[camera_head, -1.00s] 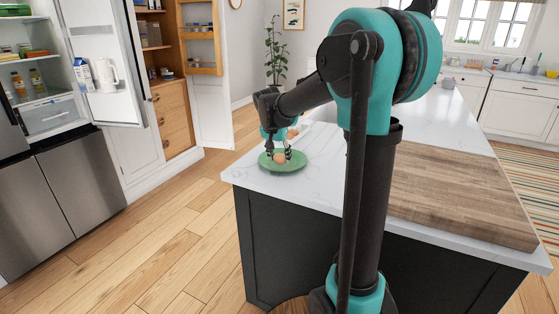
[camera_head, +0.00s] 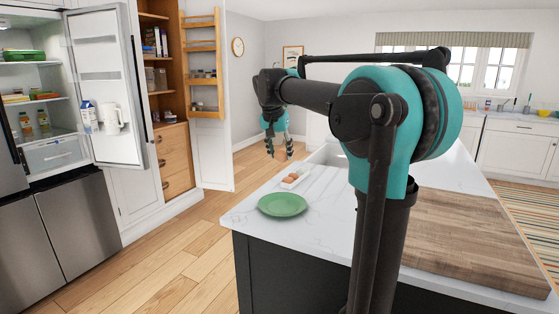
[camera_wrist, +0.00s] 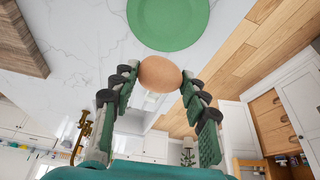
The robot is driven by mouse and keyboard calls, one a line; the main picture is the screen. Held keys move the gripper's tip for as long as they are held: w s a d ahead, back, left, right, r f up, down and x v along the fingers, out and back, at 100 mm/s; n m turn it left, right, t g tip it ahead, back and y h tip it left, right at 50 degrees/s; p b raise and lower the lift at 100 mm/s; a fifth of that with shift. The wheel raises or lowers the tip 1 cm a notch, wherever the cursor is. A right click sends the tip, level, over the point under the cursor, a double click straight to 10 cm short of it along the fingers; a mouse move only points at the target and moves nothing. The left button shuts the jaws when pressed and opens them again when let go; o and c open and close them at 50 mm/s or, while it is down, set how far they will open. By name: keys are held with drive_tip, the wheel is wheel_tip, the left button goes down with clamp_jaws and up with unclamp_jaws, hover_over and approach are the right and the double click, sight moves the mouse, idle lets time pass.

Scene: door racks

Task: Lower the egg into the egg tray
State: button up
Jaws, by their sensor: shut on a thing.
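My gripper (camera_head: 281,153) is raised above the back left of the island, pointing down. In the wrist view, its two green fingers (camera_wrist: 160,78) are shut on a brown egg (camera_wrist: 160,74), held between the fingertips. The egg is hard to make out in the head view. The tray is not clearly seen in the wrist view.
A green plate (camera_head: 283,205) lies empty near the worktop's left corner; it also shows in the wrist view (camera_wrist: 168,22). A wooden board (camera_head: 470,215) covers the right part. The open fridge door (camera_head: 108,85) stands to the left, across the floor.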

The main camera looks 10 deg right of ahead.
drive_tip(key=w+d+f, duration=0.4)
drive_tip(key=w+d, duration=0.1)
drive_tip(key=w, duration=0.6)
drive_tip(key=w+d+f, duration=0.4)
drive_tip(key=w+d, duration=0.1)
drive_tip(key=w, duration=0.6)
drive_tip(key=w+d+f, duration=0.5)
drive_tip(key=w+d, duration=0.1)
drive_tip(key=w, duration=0.5)
drive_tip(key=shift+w, duration=0.3)
drive_tip(key=shift+d, duration=0.15)
drive_tip(key=shift+w+d, duration=0.1)
drive_tip(key=shift+w, duration=0.15)
drive_tip(key=shift+f, duration=0.2)
drive_tip(key=shift+f, duration=0.85)
drive_tip(key=shift+f, duration=0.15)
